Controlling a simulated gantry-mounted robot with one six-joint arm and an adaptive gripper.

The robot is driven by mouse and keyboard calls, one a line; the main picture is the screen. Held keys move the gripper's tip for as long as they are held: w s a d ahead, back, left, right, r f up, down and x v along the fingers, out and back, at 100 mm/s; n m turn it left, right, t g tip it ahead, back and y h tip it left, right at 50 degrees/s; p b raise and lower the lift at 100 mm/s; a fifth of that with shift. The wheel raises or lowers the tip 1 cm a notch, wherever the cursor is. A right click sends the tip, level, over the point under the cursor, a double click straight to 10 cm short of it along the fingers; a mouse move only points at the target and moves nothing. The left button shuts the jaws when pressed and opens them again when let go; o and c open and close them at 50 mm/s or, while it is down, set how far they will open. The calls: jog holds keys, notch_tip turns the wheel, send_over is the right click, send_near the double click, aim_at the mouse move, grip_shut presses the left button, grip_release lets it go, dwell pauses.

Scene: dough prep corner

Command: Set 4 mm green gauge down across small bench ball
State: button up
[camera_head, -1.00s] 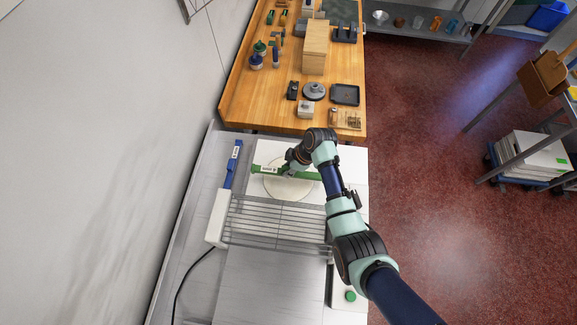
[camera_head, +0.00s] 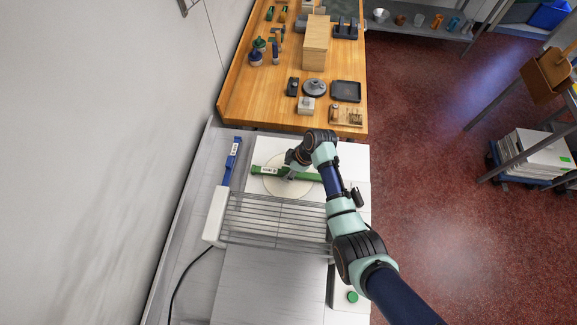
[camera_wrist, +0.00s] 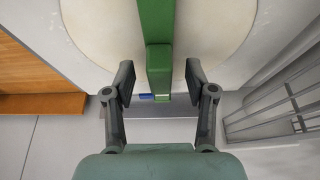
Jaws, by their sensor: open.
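The green gauge (camera_head: 265,170) is a long green bar with a white label near its left end. It lies across the pale, flat dough round (camera_head: 272,187) on a white board in the head view. In the wrist view the green gauge (camera_wrist: 157,55) runs up the middle, over the cream disc (camera_wrist: 105,30). My gripper (camera_wrist: 158,85) is open, with one finger on each side of the bar and gaps showing on both sides. In the head view my gripper (camera_head: 291,172) is over the bar, and my arm hides part of its right side.
A blue gauge (camera_head: 233,155) with a white label lies to the left. A wire rack (camera_head: 275,222) stands in front of the board. The wooden bench (camera_head: 270,100) behind carries a wooden block (camera_head: 316,45), a dark tray (camera_head: 346,92) and several small tools.

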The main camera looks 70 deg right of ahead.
jog(key=v, duration=1.2)
dwell(0.5)
